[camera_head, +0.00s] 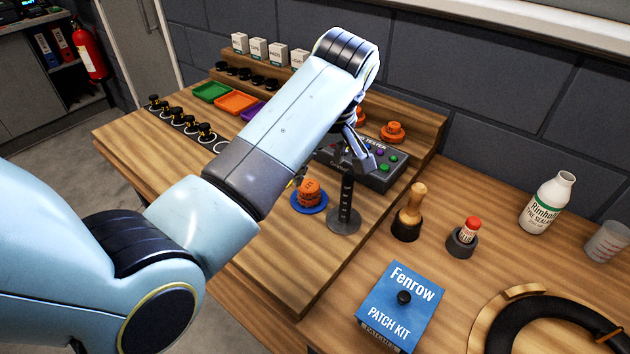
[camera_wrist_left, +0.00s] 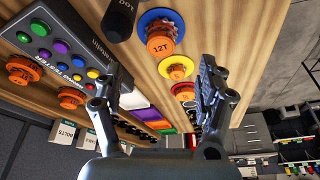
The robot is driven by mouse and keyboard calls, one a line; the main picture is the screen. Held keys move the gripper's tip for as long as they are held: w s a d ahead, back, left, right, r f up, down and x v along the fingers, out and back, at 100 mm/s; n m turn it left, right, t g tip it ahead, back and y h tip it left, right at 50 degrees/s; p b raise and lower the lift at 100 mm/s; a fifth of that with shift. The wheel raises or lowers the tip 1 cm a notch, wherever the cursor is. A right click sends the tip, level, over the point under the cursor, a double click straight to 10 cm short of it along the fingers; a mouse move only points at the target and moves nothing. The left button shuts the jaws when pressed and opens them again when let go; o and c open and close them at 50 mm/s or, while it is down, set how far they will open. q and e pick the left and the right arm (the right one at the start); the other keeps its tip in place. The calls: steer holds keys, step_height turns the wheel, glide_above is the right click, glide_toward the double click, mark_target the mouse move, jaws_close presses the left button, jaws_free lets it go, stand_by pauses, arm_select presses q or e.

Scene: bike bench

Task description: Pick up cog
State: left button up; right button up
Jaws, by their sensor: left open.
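An orange cog (camera_head: 309,190) sits on a blue disc (camera_head: 322,207) on the wooden bench, left of a black upright post. It shows in the left wrist view as a cog marked 12T (camera_wrist_left: 160,45). Two other orange cogs, one at the right (camera_head: 392,130) and one partly hidden by my wrist (camera_head: 360,116), sit behind the tester. In the wrist view, smaller orange cogs (camera_wrist_left: 177,72) sit on yellow and red discs. My left gripper (camera_head: 357,147) is above the tester, open and empty; its spread fingers (camera_wrist_left: 158,80) show in the wrist view. My right gripper is not in view.
The tester box (camera_head: 375,168) with coloured buttons lies under my left gripper. The black post (camera_head: 345,205) stands close beside the cog on blue. A wood-handled tool (camera_head: 411,205), a patch kit box (camera_head: 400,300) and a white bottle (camera_head: 547,205) stand on the right. Coloured trays (camera_head: 235,102) are behind.

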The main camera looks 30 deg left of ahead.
mark_target(309, 186)
arm_select(q)
steer(key=x, duration=0.2)
steer(key=shift+a+f, duration=0.15)
steer(key=shift+f, duration=0.15)
steer(key=shift+w+a+f, duration=0.1)
steer(key=shift+f, duration=0.2)
steer(key=x, duration=0.3)
steer(key=p+x, duration=0.1)
steer(key=shift+w+a+f, duration=0.1)
steer(key=shift+w+a, duration=0.05)
steer(key=shift+a, duration=0.2)
steer(key=shift+a+f, duration=0.1)
steer(key=shift+f, duration=0.2)
steer(key=shift+c, duration=1.4)
steer(key=shift+f, duration=0.1)
steer(key=c, duration=0.9)
steer(key=shift+c, duration=0.3)
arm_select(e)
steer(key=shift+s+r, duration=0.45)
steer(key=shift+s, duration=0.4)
